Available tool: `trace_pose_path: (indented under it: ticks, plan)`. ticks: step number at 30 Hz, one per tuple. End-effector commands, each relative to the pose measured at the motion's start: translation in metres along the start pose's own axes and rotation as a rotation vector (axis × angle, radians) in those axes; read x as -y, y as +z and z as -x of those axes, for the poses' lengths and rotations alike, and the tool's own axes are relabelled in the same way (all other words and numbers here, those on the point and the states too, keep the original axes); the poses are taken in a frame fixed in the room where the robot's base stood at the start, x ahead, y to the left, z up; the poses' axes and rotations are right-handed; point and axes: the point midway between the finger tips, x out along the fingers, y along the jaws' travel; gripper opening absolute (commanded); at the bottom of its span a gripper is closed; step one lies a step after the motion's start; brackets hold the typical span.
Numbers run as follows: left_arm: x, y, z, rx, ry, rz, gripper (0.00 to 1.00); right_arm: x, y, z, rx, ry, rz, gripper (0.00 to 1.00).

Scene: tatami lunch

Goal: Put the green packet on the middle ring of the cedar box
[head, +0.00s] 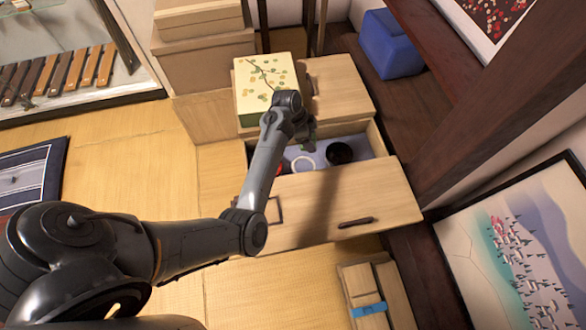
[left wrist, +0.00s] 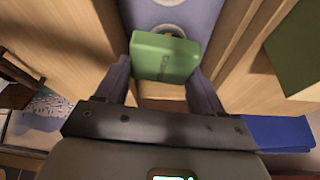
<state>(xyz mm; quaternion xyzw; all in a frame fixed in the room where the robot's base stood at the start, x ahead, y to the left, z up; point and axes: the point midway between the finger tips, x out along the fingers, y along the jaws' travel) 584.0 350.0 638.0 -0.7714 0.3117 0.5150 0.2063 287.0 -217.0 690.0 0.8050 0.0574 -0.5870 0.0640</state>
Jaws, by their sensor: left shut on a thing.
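My left gripper (head: 309,132) is over the open cedar box (head: 330,205) in the head view, shut on the green packet (left wrist: 165,58). In the left wrist view the packet sits between the two fingers, above the lavender lining. The box holds a red ring (head: 280,169) at left, a white middle ring (head: 309,160) and a black ring (head: 340,152) at right. In the left wrist view, a round rim (left wrist: 181,31) shows just beyond the packet, which hides part of it. I cannot tell whether the packet touches anything below. My right gripper is not in view.
A yellow-green patterned box (head: 264,82) stands behind the rings, beside a wooden lid-like panel (head: 336,88). A blue bin (head: 390,45) is at the back right. Small wooden pieces with a blue band (head: 368,309) lie in front.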

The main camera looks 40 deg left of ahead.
Motion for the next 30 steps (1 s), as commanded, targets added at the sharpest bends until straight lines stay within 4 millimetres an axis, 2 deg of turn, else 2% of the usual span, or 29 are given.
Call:
trace_pose_path:
  ticks: [1, 4, 10, 18, 26, 30]
  plan:
    - [0.001, 0.010, -0.022, 0.000, 0.017, -0.039, 0.39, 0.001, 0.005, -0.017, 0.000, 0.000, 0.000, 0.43]
    - [0.000, 0.021, -0.041, 0.001, 0.045, -0.107, 0.39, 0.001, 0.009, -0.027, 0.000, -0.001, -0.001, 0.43]
    - [-0.002, 0.031, -0.064, 0.001, 0.074, -0.183, 0.39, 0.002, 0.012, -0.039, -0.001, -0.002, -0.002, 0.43]
    - [-0.003, 0.047, -0.100, 0.002, 0.080, -0.197, 0.39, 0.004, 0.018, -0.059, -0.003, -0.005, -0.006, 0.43]
    - [-0.002, 0.054, -0.117, 0.002, 0.079, -0.196, 0.39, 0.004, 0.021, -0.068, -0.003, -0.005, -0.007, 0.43]
    - [-0.003, 0.061, -0.136, 0.002, 0.080, -0.196, 0.39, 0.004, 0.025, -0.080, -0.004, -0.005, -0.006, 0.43]
